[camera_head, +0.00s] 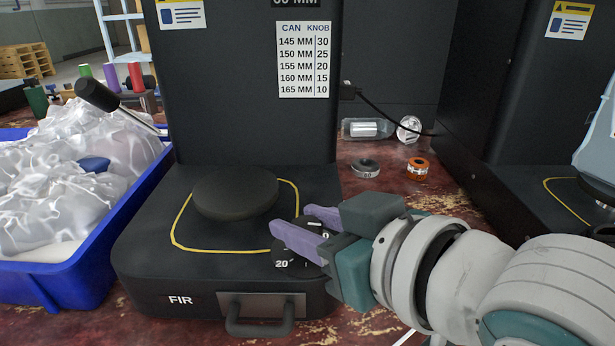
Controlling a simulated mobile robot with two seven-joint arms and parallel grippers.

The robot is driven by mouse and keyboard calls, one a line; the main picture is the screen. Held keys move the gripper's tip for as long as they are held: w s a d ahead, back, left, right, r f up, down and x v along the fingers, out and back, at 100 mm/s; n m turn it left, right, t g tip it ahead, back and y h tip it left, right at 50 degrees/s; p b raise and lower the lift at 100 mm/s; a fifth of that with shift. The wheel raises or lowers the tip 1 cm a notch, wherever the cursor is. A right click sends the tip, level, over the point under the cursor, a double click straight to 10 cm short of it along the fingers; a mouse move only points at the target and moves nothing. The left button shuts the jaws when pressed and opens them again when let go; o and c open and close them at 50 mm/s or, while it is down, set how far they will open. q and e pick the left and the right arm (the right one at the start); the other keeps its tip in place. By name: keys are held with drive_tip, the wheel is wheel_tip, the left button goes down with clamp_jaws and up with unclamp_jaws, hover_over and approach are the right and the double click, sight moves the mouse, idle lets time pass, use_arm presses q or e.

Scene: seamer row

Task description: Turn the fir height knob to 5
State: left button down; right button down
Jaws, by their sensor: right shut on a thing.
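The fir height knob (284,259) is a black dial with white numbers on the front right of the black seamer base marked FIR (180,300). A 20 shows at its front edge and part of a number ending in 0 at its right. My right gripper (291,220) comes in from the right, its two purple fingers shut on the knob. The fingers hide much of the dial, and I cannot tell which number it is set to. A round black plate (235,193) sits left of the knob inside a yellow outline. My left gripper is not in view.
A label (303,60) on the column pairs can sizes with knob numbers. A blue crate (90,270) of wrapped bags stands at left. A clear jar (366,128), a dark ring (365,168) and an orange ring (417,169) lie behind my arm. Another black machine (550,100) stands right.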

drive_tip(key=shift+n+g+y+b, duration=0.3)
drive_tip(key=shift+n+g+y, duration=0.35)
drive_tip(key=shift+n, duration=0.25)
drive_tip(key=shift+c, duration=2.4)
unclamp_jaws()
drive_tip(key=p+v, duration=0.3)
drive_tip(key=v, duration=0.7)
drive_tip(key=shift+w, duration=0.1)
